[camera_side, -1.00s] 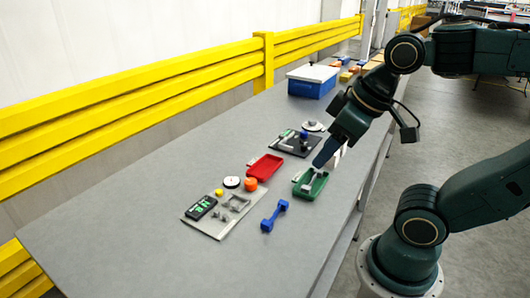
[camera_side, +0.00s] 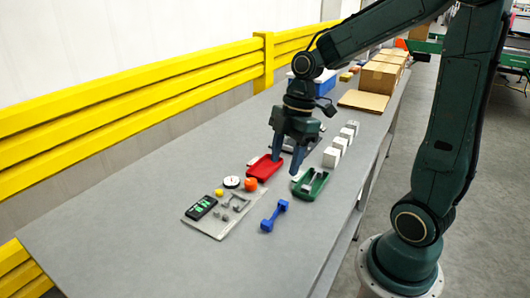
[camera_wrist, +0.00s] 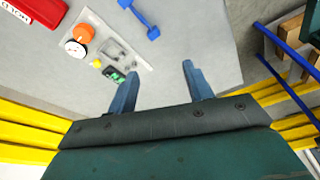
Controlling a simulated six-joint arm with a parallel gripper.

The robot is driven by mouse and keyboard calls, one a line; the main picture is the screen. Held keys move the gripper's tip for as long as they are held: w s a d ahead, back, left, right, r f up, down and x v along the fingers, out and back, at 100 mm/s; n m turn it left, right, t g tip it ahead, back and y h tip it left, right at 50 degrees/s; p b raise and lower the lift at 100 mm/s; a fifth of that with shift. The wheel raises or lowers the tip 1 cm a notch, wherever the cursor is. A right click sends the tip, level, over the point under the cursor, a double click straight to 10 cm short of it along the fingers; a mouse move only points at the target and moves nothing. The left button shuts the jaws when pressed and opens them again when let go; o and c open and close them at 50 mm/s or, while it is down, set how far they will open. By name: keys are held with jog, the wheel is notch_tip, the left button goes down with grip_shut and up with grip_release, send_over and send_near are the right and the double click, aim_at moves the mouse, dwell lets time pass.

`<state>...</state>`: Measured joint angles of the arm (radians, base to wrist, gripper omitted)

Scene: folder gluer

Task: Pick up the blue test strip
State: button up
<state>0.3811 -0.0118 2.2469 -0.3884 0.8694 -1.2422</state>
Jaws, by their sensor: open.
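The blue test strip (camera_side: 274,215) is dumbbell-shaped, with a narrow middle and wider ends. It lies on the bare grey table, to the right of the grey plate. It also shows at the top of the wrist view (camera_wrist: 146,19), beyond the fingertips. My gripper (camera_side: 286,166) is open and empty, pointing down above the red and green trays. It is behind the strip and well apart from it. Its two blue fingers also show in the wrist view (camera_wrist: 157,82), with bare table between them.
The red tray (camera_side: 265,168) and green tray (camera_side: 312,186) are near my fingers. The grey plate (camera_side: 216,224) holds a black display, an orange knob and small fittings. White blocks (camera_side: 340,146) stand beyond the green tray. The table around the strip is clear.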

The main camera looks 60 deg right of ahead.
jog(key=w+d+f+n+g+y, duration=0.1)
jog(key=w+d+f+n+y, duration=0.1)
jog(key=d+f+n, duration=0.1)
notch_tip(320, 180, down, 2)
jog(key=shift+w+f+n, duration=0.1)
jog(key=shift+w+n, duration=0.1)
jog(key=shift+n, duration=0.6)
send_near(268, 221)
jog(key=shift+s+x, duration=0.2)
jog(key=shift+x, duration=1.6)
jog(key=shift+x, duration=2.55)
jog(key=shift+w, duration=0.2)
jog(key=c, duration=1.1)
